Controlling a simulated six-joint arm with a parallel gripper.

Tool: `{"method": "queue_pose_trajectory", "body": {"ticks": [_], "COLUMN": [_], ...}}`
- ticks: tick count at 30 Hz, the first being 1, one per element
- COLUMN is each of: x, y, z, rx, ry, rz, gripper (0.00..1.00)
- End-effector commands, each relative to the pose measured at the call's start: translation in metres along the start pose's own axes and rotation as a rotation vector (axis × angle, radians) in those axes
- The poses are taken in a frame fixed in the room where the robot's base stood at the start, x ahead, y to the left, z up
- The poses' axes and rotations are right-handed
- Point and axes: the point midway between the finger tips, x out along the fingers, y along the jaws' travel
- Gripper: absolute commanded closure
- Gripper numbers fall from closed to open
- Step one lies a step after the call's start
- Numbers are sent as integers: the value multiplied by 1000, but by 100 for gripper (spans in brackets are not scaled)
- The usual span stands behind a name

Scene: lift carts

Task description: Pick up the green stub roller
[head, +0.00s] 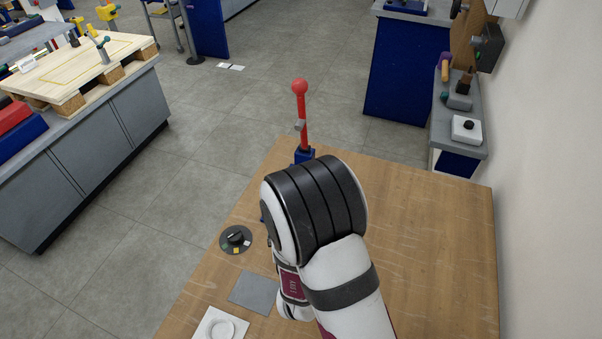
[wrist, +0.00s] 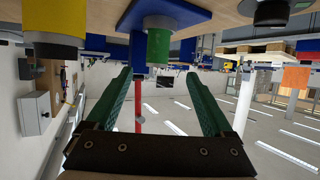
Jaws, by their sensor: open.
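The green stub roller (wrist: 159,46) shows in the wrist view, which looks upside down, with the wooden table along the top. In the head view my arm covers the roller and the gripper.
A red lever (head: 302,112) on a blue base stands at the table's far edge. A yellow-ended cylinder (wrist: 56,55) is left in the wrist view. A black round dial (head: 236,239), grey plate (head: 256,292) and white plate (head: 219,328) lie left of my arm. The table's right side (head: 440,240) is clear.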

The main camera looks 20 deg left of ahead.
Motion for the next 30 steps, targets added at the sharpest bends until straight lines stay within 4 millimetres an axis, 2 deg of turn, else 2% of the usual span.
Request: {"method": "queue_pose_trajectory", "body": {"ticks": [6,9,14,21,29,30], "x": [61,82,100,144,150,150], "y": [2,2,2,5,4,4], "z": [0,0,0,1,0,0], "rx": [2,1,0,0,-1,-1], "ry": [2,2,1,1,0,1], "rz": [2,2,1,2,1,1], "gripper": [14,14,14,14,14,19]}}
